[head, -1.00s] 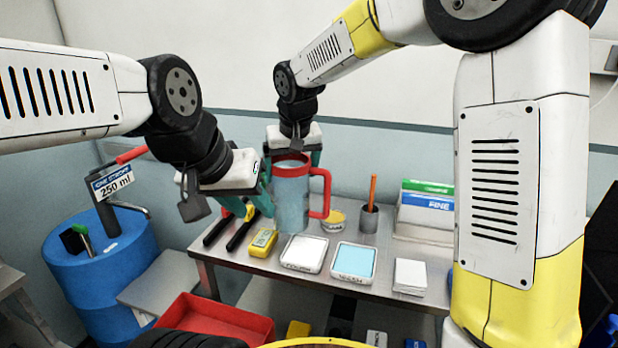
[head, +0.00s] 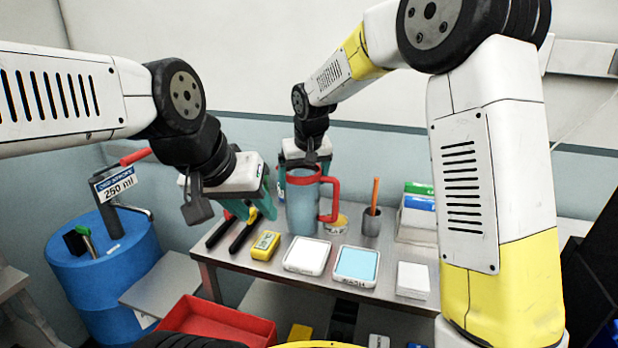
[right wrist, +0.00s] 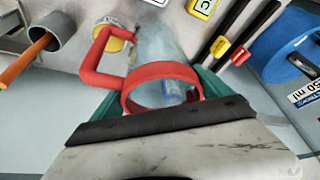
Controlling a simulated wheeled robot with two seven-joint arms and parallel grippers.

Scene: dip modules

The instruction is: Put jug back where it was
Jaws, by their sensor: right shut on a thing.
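The jug (head: 302,212) is translucent blue-grey with a red rim and a red handle that points right in the head view. It is upright over the back of the metal table, behind the white tray; I cannot tell whether its base touches the top. My right gripper (head: 304,176) is shut on its upper part from behind. In the right wrist view the jug's red rim (right wrist: 163,71) lies between the teal fingers. My left gripper (head: 228,198) is empty, its teal fingers apart, to the left of the jug above the black-handled tools.
On the table (head: 385,268) stand a yellow device (head: 265,246), a white tray (head: 307,257), a blue-topped tray (head: 356,265), a white block (head: 412,280), a yellow tub (head: 336,224) and a grey cup (head: 371,222) close right of the jug. A blue drum (head: 108,275) stands left.

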